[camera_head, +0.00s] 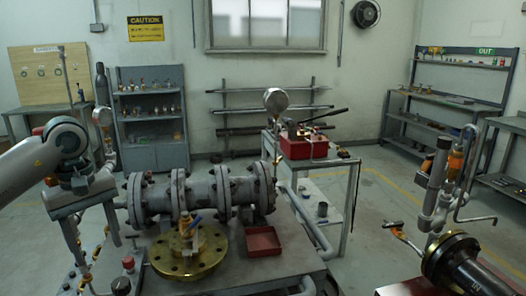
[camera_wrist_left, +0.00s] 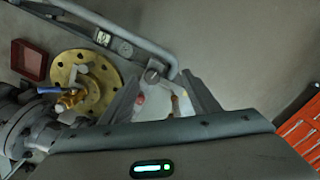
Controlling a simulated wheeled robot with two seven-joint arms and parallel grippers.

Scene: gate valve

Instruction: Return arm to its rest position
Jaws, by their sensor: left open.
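My left gripper (camera_head: 100,254) hangs at the left of the head view, fingers pointing down and apart, empty. It is over the left end of the workbench (camera_head: 215,282), left of the grey flanged pipe assembly (camera_head: 206,190). In the left wrist view the two fingers (camera_wrist_left: 162,75) are spread, with small red and yellow parts showing between them. My right gripper is not in view.
A red tray (camera_head: 262,241) sits right of the disc. A cart (camera_head: 345,172) with a red gauge unit (camera_head: 308,146) stands behind the bench. A black flanged pipe (camera_head: 462,262) is at the lower right. Shelves line the back wall; open floor lies between.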

